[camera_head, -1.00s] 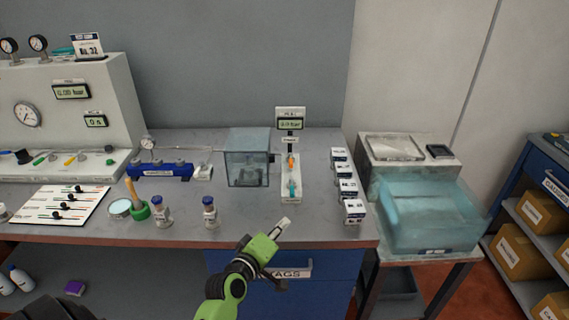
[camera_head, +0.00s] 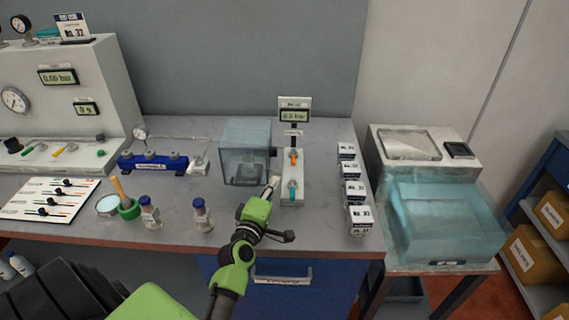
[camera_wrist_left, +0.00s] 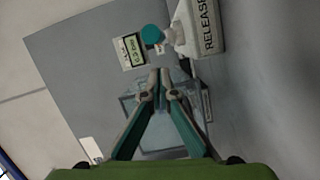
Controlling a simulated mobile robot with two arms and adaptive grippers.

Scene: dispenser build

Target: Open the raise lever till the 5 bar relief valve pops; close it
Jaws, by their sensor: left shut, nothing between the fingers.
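A white stand (camera_head: 293,174) holds an orange lever (camera_head: 293,157) toward the back and a teal lever (camera_head: 292,190) toward the front. Above it a small display (camera_head: 294,115) appears to read 0.0 bar. In the left wrist view a teal knob (camera_wrist_left: 151,34) is near a white block marked RELEASE (camera_wrist_left: 206,27). I cannot read a raise label. My left gripper (camera_head: 273,181) is shut and empty, just left of the teal lever; its closed fingertips (camera_wrist_left: 159,80) show apart from the knob. My right gripper is not in view. I cannot make out a relief valve.
A clear box (camera_head: 246,168) stands close behind and left of my left gripper. Several small white boxes (camera_head: 354,192) line the bench's right side. Two blue-capped bottles (camera_head: 202,215) stand front left. A gauge panel (camera_head: 62,100) fills the left.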

